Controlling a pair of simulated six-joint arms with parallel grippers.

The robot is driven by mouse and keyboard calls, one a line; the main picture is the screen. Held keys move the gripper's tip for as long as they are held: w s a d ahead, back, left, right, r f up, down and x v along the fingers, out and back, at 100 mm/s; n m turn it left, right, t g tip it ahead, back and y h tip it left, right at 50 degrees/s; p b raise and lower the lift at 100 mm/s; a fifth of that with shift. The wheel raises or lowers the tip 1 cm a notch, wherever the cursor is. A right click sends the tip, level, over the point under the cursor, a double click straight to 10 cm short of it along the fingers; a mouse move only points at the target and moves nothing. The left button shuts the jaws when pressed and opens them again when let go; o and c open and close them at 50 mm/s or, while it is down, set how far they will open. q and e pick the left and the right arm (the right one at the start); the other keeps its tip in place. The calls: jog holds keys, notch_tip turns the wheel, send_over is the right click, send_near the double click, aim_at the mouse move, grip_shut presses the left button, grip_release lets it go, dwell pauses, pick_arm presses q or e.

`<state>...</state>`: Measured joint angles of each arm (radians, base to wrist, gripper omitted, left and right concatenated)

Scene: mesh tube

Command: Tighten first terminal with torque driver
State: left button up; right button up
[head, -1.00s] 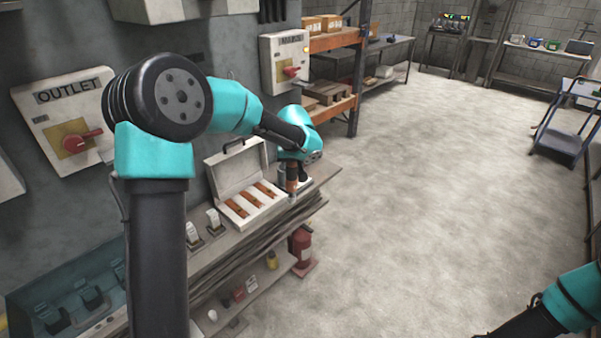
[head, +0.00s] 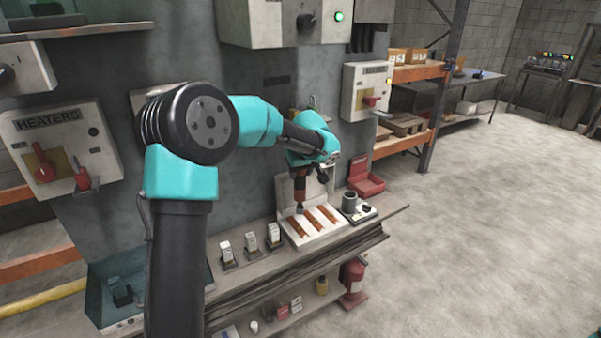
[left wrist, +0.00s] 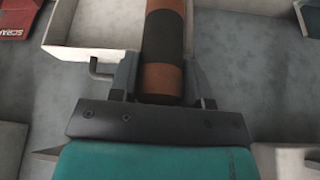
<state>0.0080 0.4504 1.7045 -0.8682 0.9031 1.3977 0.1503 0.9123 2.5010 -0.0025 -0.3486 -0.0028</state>
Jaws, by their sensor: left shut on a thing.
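My left gripper (head: 310,170) is shut on the torque driver (head: 299,190), an orange and black cylinder pointing down with a grey lower end. In the left wrist view the driver (left wrist: 164,45) stands between the two fingers of the gripper (left wrist: 160,85). The arm hides part of the case lid. My right gripper is out of view.
A grey cup (head: 349,202) stands right of the case, with a red bin (head: 365,180) behind it. Several small white-topped parts (head: 250,243) stand left of the case. A wall box (head: 366,90) hangs at the back right. The floor to the right is clear.

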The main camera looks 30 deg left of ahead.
aim_at(300, 191)
pick_arm(q)
jog(key=shift+f, duration=4.05)
dwell(2.0)
jog(key=shift+r, duration=0.1)
jog(key=shift+r, duration=2.95)
